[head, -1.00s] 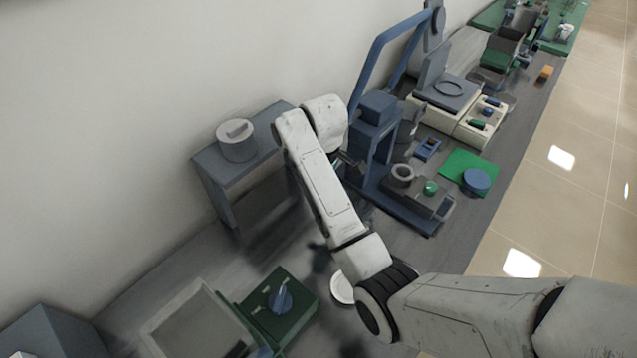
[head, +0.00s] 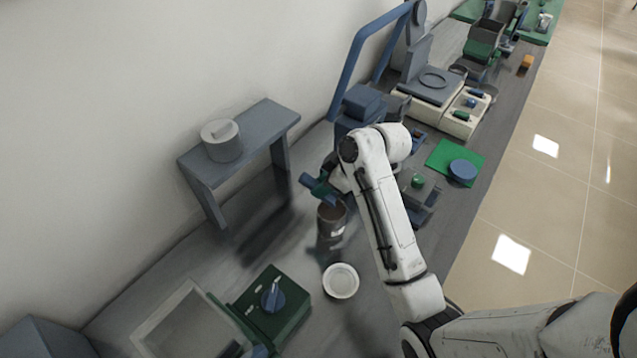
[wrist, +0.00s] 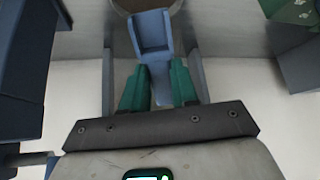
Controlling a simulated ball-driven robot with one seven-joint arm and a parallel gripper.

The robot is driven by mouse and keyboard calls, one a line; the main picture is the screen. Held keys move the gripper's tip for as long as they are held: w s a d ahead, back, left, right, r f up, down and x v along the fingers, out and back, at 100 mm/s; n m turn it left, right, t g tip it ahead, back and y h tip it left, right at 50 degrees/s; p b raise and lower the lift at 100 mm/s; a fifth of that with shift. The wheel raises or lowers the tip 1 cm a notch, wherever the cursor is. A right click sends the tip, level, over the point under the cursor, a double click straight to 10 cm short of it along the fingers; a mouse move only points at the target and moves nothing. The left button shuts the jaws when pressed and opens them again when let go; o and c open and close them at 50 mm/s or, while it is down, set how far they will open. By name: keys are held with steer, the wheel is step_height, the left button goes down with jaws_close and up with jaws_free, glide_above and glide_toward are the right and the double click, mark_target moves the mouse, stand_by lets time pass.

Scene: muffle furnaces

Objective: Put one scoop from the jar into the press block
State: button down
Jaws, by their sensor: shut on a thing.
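My gripper (wrist: 159,85) is shut on the handle of a blue scoop (wrist: 152,38), held between its green fingers. The scoop's bowl points away from the gripper, toward a round brownish rim at the top of the wrist view. I see only blue inside the bowl. In the head view my gripper (head: 322,188) is just above the brown jar (head: 331,232), which stands upright and open on the bench. I cannot tell whether the scoop touches the jar. The blue press (head: 362,102) stands behind my arm; its block is largely hidden by the arm.
A white dish (head: 341,281) and a green box with a blue knob (head: 270,318) are near the jar. A grey stand (head: 262,125) carries a round canister (head: 221,141). A balance (head: 432,85) and green mat (head: 440,153) are farther back.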

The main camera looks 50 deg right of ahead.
mark_target(334, 205)
steer(key=shift+s+d+t+y, duration=0.2)
steer(key=shift+s+t+y, duration=0.3)
steer(key=shift+t, duration=0.6)
steer(key=shift+s+d+r+t+b, duration=0.15)
steer(key=shift+s+t+b, duration=0.2)
steer(key=shift+t+b, duration=0.65)
steer(key=shift+s+d+r+t+y+b, duration=0.2)
steer(key=shift+s+t+y+b, duration=0.5)
steer(key=shift+b, duration=1.15)
steer(key=shift+w+f, duration=0.1)
steer(key=shift+w, duration=0.1)
steer(key=shift+f+b, duration=3.05)
steer(key=shift+f, duration=0.7)
steer(key=shift+s+d+f+b, duration=0.1)
steer(key=shift+s+f+b, duration=0.45)
steer(key=shift+f, duration=0.3)
steer(key=shift+r+p, duration=0.2)
steer(key=shift+p, duration=0.2)
steer(key=shift+w+f+g+h+p, duration=0.15)
steer(key=shift+g+h+p, duration=0.2)
steer(key=shift+p, duration=0.2)
steer(key=shift+g+p, duration=0.25)
steer(key=shift+p, duration=0.1)
